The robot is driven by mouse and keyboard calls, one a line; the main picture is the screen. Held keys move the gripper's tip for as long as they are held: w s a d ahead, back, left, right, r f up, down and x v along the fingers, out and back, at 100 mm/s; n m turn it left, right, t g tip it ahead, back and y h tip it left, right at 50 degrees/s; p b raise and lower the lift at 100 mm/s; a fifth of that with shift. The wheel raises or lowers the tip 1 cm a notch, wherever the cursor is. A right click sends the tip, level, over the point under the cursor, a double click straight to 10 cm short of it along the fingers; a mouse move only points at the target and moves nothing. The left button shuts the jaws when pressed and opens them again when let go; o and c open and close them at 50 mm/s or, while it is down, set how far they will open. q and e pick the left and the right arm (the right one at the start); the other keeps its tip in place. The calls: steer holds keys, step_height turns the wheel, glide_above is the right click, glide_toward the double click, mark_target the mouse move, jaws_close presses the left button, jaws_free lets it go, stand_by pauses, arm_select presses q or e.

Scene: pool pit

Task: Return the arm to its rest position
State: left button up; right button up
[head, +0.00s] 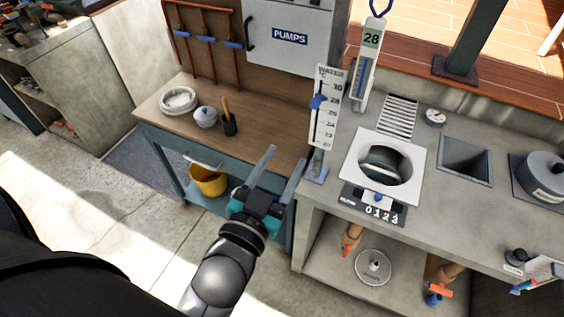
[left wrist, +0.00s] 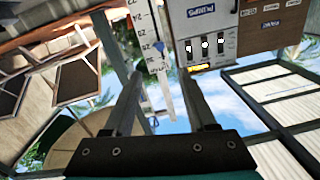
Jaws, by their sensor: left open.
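My left gripper (head: 277,172) is open and empty in the head view. Its two grey fingers point up and away, in front of the wooden workbench (head: 170,108) and left of the water scale (head: 325,110). The fingers also show in the left wrist view (left wrist: 165,100), spread apart with nothing between them. In that view the scale (left wrist: 150,45) and the PUMPS cabinet (left wrist: 205,30) appear beyond the fingertips. My left arm (head: 222,275) reaches in from the bottom of the head view. My right gripper is in neither view.
A yellow bucket (head: 208,181) stands below. Floor at left is clear.

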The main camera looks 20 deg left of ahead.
arm_select(q)
steer(key=shift+f, duration=0.1)
steer(key=s+d+f+g+h+b, duration=0.1)
steer(key=s+f+g+b, duration=0.15)
steer(key=f, duration=1.05)
steer(key=s+d+f+g+b, duration=0.1)
steer(key=s+f+g+b, duration=0.15)
steer(key=f, duration=1.15)
steer(key=s+d+f+g+h+b, duration=0.1)
steer(key=s+d+f+g+b, duration=0.2)
steer(key=f, duration=1)
steer(key=s+a+f+g+y+b, duration=0.1)
steer(key=s+a+f+g+b, duration=0.3)
steer(key=s+f, duration=0.7)
steer(key=s+a+f+g+y+b, duration=0.1)
steer(key=s+a+f+g+b, duration=0.3)
steer(key=s+f, duration=0.7)
step_height(320, 180, down, 4)
steer(key=shift+a+r+m+g, duration=0.1)
steer(key=shift+a+m+g, duration=0.3)
steer(key=shift+a, duration=0.45)
